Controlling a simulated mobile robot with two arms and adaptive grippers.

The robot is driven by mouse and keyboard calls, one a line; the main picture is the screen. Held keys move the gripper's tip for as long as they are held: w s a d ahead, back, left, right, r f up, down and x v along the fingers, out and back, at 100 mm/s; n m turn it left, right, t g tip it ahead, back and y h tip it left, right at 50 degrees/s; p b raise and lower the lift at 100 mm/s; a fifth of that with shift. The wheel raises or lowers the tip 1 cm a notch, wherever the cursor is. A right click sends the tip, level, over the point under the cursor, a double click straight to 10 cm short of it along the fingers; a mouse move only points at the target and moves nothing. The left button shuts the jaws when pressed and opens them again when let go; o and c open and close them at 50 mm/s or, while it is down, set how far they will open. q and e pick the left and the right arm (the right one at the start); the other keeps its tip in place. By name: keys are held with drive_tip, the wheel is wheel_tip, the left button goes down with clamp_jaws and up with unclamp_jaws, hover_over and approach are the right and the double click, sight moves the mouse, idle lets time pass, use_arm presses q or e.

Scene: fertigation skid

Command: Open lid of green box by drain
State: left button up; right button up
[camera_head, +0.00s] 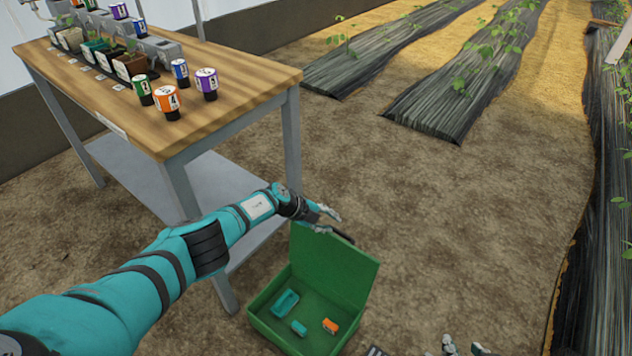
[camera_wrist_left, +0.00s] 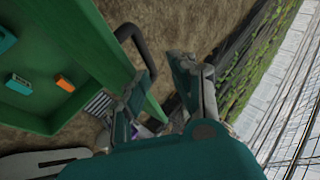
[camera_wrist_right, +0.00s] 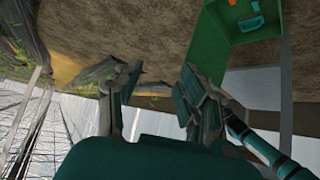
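The green box (camera_head: 262,318) stands on the soil beside the workbench. Its lid (camera_head: 335,266) is raised, standing roughly upright at the back, and the interior shows. A dark loop handle (camera_wrist_left: 131,38) is on the lid's edge in the left wrist view. My left gripper (camera_head: 330,214) is at the lid's top edge near the handle. Its fingers are apart in the left wrist view (camera_wrist_left: 160,68), close to the lid's edge; contact is unclear. My right gripper (camera_head: 465,346) is low at the bottom of the head view, open and empty in the right wrist view (camera_wrist_right: 160,78).
Inside the box lie a teal tray (camera_head: 285,303), a small teal piece (camera_head: 299,328) and an orange piece (camera_head: 330,326). A striped grate (camera_head: 376,351) is on the ground beside the box. The wooden workbench (camera_head: 235,85) carries several labelled bottles. Open soil lies to the right.

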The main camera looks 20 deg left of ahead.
use_arm(q)
drive_tip(key=shift+w+a+r+p, duration=0.1)
drive_tip(key=shift+a+r+p, duration=0.1)
drive_tip(key=shift+r+p, duration=0.45)
use_arm(e)
drive_tip(key=shift+s+d+f+g+h+p, duration=0.7)
drive_tip(key=shift+s+d+f+g, duration=0.75)
drive_tip(key=shift+s+g, duration=2.1)
use_arm(q)
drive_tip(key=w+a+r+p, duration=0.2)
drive_tip(key=a+r+p, duration=0.1)
drive_tip(key=r, duration=0.7)
drive_tip(key=shift+a+r+p, duration=0.3)
drive_tip(key=shift+a+p, duration=0.1)
drive_tip(key=shift+p, duration=0.15)
use_arm(e)
wheel_tip(320, 180, down, 9)
drive_tip(key=t, duration=0.1)
drive_tip(key=shift+s+f, duration=0.2)
drive_tip(key=shift+s, duration=0.05)
use_arm(q)
drive_tip(key=shift+w, duration=0.1)
use_arm(e)
drive_tip(key=shift+a, duration=0.1)
use_arm(q)
drive_tip(key=shift+a+r, duration=0.1)
